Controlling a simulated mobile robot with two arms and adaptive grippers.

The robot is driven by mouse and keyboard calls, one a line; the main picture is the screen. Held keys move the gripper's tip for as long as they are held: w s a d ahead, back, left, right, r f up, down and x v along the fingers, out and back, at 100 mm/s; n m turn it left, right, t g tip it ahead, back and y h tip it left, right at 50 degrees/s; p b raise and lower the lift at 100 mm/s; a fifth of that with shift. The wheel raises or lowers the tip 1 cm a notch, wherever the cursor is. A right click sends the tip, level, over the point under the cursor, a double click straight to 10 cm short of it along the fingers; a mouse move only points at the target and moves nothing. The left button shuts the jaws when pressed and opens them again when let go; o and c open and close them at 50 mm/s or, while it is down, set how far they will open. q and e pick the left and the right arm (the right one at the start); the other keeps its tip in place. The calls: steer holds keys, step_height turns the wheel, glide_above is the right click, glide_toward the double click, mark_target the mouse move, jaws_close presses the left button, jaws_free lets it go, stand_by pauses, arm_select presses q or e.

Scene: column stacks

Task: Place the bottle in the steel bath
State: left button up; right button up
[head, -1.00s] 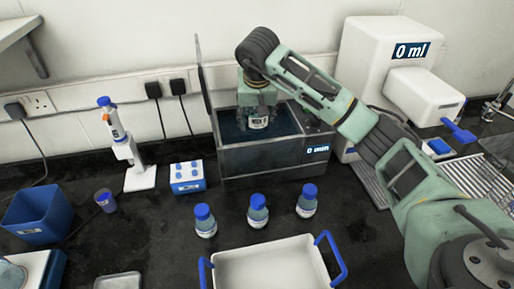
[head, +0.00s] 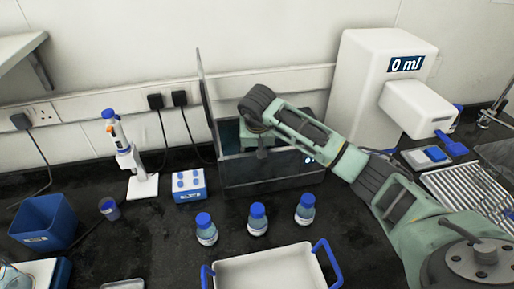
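The steel bath (head: 250,175) stands against the back wall, with its dark lid (head: 207,100) upright at its left side. My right arm reaches in from the right, and its gripper (head: 259,142) is down inside the bath's opening. The fingers, and anything between them, are hidden by the bath's front wall and my wrist. Three blue-capped bottles stand upright on the bench in front of the bath: a left one (head: 206,232), a middle one (head: 257,221) and a right one (head: 305,210). My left gripper is not in view.
A white tray with blue handles (head: 268,268) is at the front. A blue-and-white rack (head: 189,186), a pipette stand (head: 142,187) and a blue bin (head: 44,222) are left. A white dispenser reading 0 ml (head: 370,85) stands right.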

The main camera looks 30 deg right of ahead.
steer(key=o, duration=1.6)
steer(key=shift+c, duration=0.2)
steer(key=shift+r, duration=0.2)
steer(key=b+v, duration=0.2)
steer(key=v, duration=0.9)
steer(key=shift+s+r+b, duration=0.25)
steer(key=shift+r+b, duration=0.05)
steer(key=shift+b, duration=0.1)
